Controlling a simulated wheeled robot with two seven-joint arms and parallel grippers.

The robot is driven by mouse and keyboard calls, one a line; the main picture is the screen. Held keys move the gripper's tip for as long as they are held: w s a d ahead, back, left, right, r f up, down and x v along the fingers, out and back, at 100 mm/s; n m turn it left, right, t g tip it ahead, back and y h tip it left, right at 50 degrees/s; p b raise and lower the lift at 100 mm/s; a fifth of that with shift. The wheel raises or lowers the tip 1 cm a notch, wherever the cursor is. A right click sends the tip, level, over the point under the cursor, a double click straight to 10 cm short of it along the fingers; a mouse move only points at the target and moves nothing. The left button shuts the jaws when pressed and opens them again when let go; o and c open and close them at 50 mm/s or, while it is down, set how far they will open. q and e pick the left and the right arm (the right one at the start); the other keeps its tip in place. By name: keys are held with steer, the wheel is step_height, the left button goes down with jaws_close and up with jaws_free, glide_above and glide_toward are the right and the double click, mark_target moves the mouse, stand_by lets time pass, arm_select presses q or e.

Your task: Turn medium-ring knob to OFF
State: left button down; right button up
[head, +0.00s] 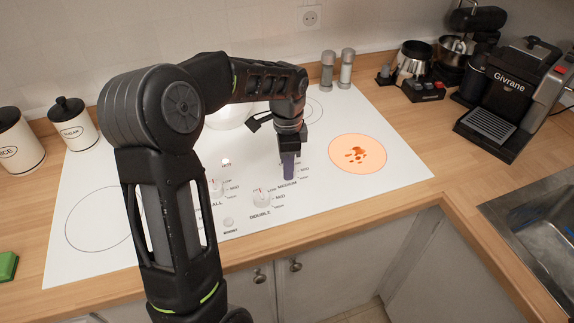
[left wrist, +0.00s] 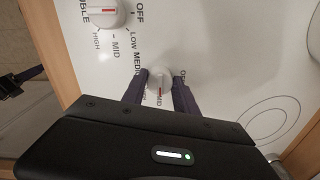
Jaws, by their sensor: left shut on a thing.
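The medium-ring knob (left wrist: 158,76) is a white dial on the white cooktop, seen in the left wrist view between my left gripper's two dark fingers. Its red mark points toward the MID label. My left gripper (left wrist: 157,92) is shut on this knob, one finger on each side. In the head view my left gripper (head: 289,168) points straight down beside the MEDIUM label, and its fingers hide the knob there.
The double-ring knob (head: 262,196) is close to the left of my gripper. A ring (head: 345,162) glows orange to the right, with dark red bits on it. Salt and pepper mills (head: 346,68) and a coffee machine (head: 500,118) stand behind and right.

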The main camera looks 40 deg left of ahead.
arm_select(q)
steer(key=n, duration=0.4)
steer(key=shift+n+b, duration=0.3)
steer(key=shift+b, duration=0.1)
steer(key=n, duration=0.4)
steer(key=shift+d+n+b, duration=0.1)
steer(key=shift+n+b, duration=0.2)
steer(key=n, duration=0.4)
steer(key=shift+n+g, duration=0.3)
steer(key=n, duration=0.4)
steer(key=shift+w, duration=0.1)
steer(key=c, duration=0.9)
jaws_free()
steer(key=shift+c, duration=0.2)
steer(key=shift+r, duration=0.15)
step_height(320, 180, up, 8)
steer(key=shift+d+f+b, duration=0.15)
steer(key=shift+f+b, duration=0.05)
steer(key=shift+b, duration=0.2)
